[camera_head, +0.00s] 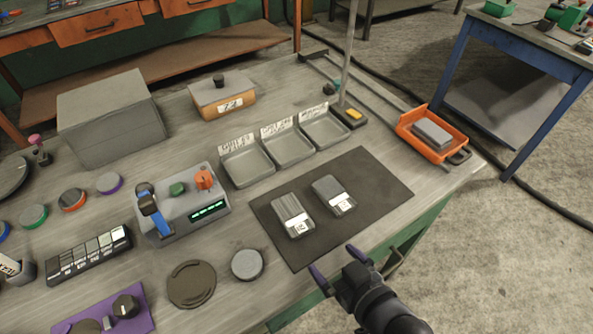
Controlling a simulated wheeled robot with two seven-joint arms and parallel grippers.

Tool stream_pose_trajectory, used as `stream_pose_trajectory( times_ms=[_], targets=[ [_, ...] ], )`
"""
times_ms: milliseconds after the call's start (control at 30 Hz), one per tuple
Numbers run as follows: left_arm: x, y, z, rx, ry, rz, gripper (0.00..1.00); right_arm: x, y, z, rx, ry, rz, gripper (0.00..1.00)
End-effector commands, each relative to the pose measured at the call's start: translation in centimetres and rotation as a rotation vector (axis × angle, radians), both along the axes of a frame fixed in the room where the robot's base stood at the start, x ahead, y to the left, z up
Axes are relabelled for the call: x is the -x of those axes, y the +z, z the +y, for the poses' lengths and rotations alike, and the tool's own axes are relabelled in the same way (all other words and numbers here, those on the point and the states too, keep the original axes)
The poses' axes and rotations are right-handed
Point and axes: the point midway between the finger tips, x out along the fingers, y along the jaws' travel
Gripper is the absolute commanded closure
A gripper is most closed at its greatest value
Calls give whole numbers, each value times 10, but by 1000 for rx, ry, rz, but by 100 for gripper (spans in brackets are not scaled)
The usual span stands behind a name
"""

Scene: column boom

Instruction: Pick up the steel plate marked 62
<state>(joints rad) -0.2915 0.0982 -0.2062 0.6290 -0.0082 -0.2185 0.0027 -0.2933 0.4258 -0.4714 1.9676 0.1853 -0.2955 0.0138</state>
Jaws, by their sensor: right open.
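Two grey steel plates lie on a dark mat (376,194) near the table's front edge. The left plate (286,206) and the right plate (328,187) each carry a white label at the near end. The label marks are too small for me to tell which one reads 62. My right gripper (331,258) is open and empty, just off the mat's near edge, on the near side of both plates and apart from them. My left gripper is not in view.
Three labelled grey trays (248,168) stand behind the mat. An orange tray (405,124) holding grey plates sits at the right edge. A device with a green display (180,213) and a round grey disc (247,264) stand left of the mat. A thin pole (347,50) rises behind.

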Motion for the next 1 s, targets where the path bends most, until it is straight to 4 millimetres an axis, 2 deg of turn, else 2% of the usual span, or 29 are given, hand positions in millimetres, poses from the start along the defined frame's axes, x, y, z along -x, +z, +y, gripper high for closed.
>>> stream_pose_trajectory(
  times_ms=[200,500,767,1000],
  targets=[
    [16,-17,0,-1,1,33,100,-30,-15,21,-7,2,-6,0],
    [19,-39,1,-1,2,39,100,-71,-32,51,-6,2,-6,0],
    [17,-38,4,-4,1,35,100,-75,-31,54,-5,3,-5,0],
    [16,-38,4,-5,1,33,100,-75,-31,54,-4,2,-5,49]
  ],
)
